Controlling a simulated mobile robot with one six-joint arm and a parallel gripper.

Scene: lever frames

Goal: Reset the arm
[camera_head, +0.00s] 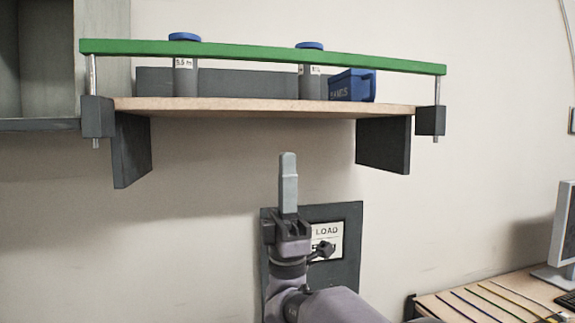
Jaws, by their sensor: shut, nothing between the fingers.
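My gripper (288,180) points straight up in the lower middle of the head view. Its grey fingers are together and hold nothing. It stands in front of a dark wall panel (348,260), below the wooden shelf and apart from it in the picture. My arm runs down and to the right from it and covers part of the panel. A white sign (327,238) on the panel reads "LOAD" in part; my wrist hides the rest.
A wooden shelf (240,105) on dark brackets spans above, with a green bar (260,53) across its front. Two blue-capped grey containers (186,80) and a blue bin (352,86) stand on it. A desk (490,300) with a monitor (562,240) is at lower right.

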